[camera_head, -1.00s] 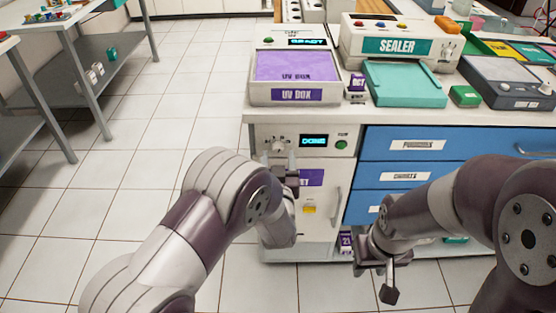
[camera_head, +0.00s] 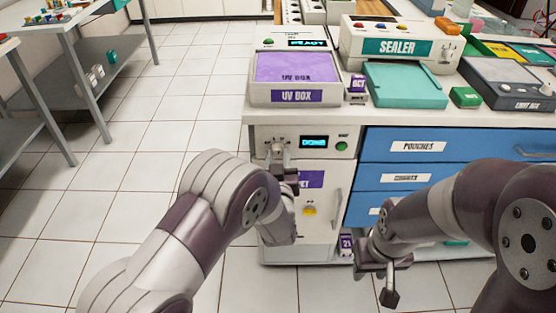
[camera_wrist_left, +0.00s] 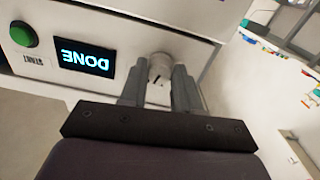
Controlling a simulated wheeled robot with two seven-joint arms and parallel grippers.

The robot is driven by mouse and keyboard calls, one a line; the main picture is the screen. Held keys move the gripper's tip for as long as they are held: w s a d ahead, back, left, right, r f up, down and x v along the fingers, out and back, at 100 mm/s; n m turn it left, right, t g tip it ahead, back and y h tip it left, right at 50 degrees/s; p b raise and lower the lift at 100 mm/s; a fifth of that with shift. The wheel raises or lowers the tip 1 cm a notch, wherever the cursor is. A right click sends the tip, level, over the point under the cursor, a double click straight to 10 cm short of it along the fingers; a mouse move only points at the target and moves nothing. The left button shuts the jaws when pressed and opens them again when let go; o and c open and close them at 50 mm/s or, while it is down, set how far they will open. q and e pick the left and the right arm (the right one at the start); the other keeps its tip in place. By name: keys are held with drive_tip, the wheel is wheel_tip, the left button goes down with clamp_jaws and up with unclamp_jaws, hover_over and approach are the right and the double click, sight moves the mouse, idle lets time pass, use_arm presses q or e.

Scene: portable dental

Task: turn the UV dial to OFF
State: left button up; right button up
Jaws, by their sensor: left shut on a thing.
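A small pale dial (camera_head: 278,143) is on the left of the white cabinet's front panel, below the purple UV box (camera_head: 295,68). My left gripper (camera_head: 283,158) is at this dial, partly hidden by my own arm. In the left wrist view the dial (camera_wrist_left: 160,69) sits between the two grey fingers, which are shut on it. The dial's markings cannot be read. Beside it a display (camera_wrist_left: 86,54) reads DONE, with a green button (camera_wrist_left: 22,34) labelled START. My right gripper (camera_head: 378,283) hangs low before the blue drawers, apart from things; its finger opening is unclear.
The UV box's own display (camera_head: 307,43) reads READY. A white door with a handle (camera_head: 338,207) is below the panel, and blue drawers (camera_head: 460,145) are to its right. The sealer (camera_head: 392,45) stands on the counter. Open tiled floor lies to the left.

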use_arm(q)
drive_tip(key=n+b, duration=0.2)
drive_tip(key=n, duration=0.2)
drive_tip(key=shift+f, duration=0.15)
drive_tip(key=n+b, duration=0.3)
drive_tip(key=n, duration=0.1)
drive_tip(key=n+b, duration=0.5)
drive_tip(key=shift+n+b, duration=0.55)
drive_tip(key=shift+n, duration=0.45)
drive_tip(key=shift+r, duration=0.2)
drive_tip(key=o, duration=1.1)
drive_tip(key=shift+c, duration=0.2)
